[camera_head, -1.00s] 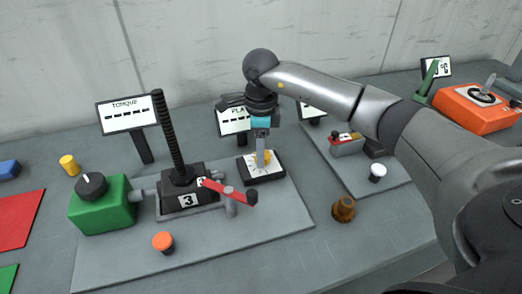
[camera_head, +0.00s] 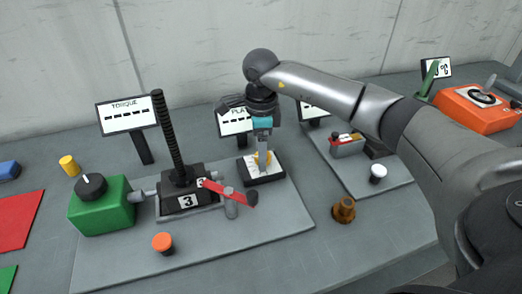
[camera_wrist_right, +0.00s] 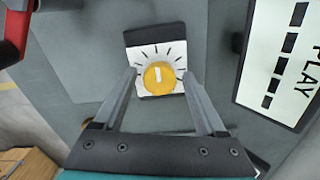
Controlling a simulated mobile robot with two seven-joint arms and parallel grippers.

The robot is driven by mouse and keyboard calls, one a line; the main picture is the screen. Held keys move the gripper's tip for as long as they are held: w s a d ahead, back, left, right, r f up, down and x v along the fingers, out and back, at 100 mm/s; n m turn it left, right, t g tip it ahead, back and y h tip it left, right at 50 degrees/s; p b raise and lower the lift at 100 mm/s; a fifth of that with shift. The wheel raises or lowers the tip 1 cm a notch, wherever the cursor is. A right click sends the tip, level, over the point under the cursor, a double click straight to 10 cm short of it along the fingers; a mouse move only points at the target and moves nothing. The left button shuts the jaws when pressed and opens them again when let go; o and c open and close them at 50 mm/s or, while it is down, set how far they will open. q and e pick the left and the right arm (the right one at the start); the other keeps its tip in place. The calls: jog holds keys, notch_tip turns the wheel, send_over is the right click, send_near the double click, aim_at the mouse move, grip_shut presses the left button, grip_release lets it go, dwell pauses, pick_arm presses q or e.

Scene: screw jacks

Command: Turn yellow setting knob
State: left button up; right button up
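The yellow setting knob (camera_wrist_right: 158,79) sits on a white dial plate with black tick marks, on a black base (camera_head: 264,179). A short white mark on the knob points up toward the ticks in the right wrist view. My right gripper (camera_wrist_right: 160,72) points down over the dial, its two fingers on either side of the knob. A narrow gap shows between each finger and the knob, so it is open around it. In the head view the right gripper (camera_head: 263,156) partly hides the knob (camera_head: 256,158). My left gripper is not in view.
Left of the dial stand a screw jack (camera_head: 181,180) with a tall black spindle and a red crank arm (camera_head: 222,190). Further left is a green box (camera_head: 101,206) with a black knob. An orange button (camera_head: 162,242) is in front. The PLAY display (camera_head: 234,120) stands behind the dial.

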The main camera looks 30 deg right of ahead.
jog(key=shift+o, duration=0.3)
notch_tip(320, 180, up, 15)
jog(key=p, duration=0.1)
jog(key=shift+r+p, duration=0.15)
jog(key=shift+p, duration=0.25)
dwell(0.4)
